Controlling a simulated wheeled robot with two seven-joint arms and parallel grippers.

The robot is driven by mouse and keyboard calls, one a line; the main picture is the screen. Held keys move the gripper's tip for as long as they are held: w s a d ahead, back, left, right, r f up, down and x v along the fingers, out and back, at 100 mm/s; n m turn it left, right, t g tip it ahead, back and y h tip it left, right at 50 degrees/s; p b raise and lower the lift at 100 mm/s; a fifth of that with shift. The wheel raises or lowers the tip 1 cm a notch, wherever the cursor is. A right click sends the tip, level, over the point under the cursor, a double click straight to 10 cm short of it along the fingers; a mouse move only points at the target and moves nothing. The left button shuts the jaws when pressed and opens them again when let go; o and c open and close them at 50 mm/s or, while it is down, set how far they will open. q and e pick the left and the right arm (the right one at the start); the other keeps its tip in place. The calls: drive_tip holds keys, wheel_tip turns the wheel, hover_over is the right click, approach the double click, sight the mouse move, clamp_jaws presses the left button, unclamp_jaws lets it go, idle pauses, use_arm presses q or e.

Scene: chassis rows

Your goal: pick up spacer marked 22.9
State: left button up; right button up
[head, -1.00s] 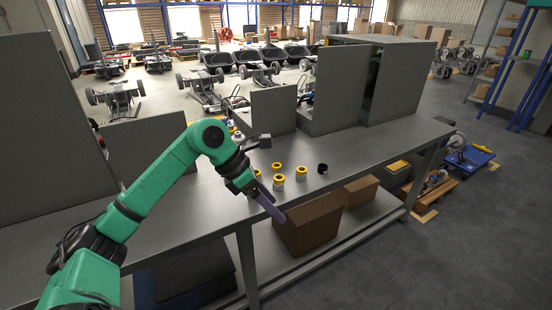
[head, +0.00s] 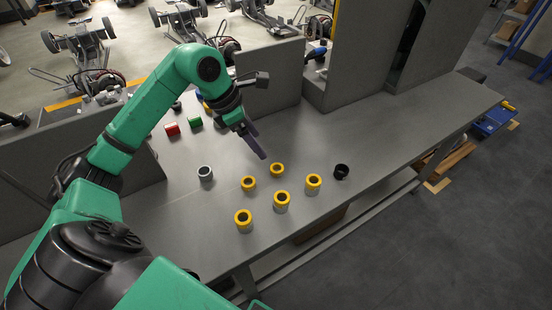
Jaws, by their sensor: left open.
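I cannot read any marking, so I cannot tell which is 22.9. My left gripper (head: 259,150) is open and empty. Its fingers point down toward the bench, just behind the back yellow-topped spacers in the picture. My right gripper is not in view.
A grey ring (head: 205,174) stands left of the spacers and a black ring (head: 341,172) to their right. Red (head: 172,129) and green (head: 194,122) parts lie farther back. Grey upright panels (head: 270,78) edge the bench (head: 400,130). Its right part is clear.

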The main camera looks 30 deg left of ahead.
sight(276, 168)
use_arm(q)
drive_tip(key=p+x, duration=0.2)
drive_tip(key=x, duration=0.9)
drive_tip(key=shift+s+d+f+p, duration=0.1)
drive_tip(key=shift+d+f+p, duration=0.05)
drive_tip(key=shift+p, duration=0.2)
drive_tip(key=shift+f, duration=0.4)
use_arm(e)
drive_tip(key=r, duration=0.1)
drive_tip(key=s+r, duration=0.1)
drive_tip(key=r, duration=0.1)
use_arm(q)
drive_tip(key=c, duration=1)
clamp_jaws()
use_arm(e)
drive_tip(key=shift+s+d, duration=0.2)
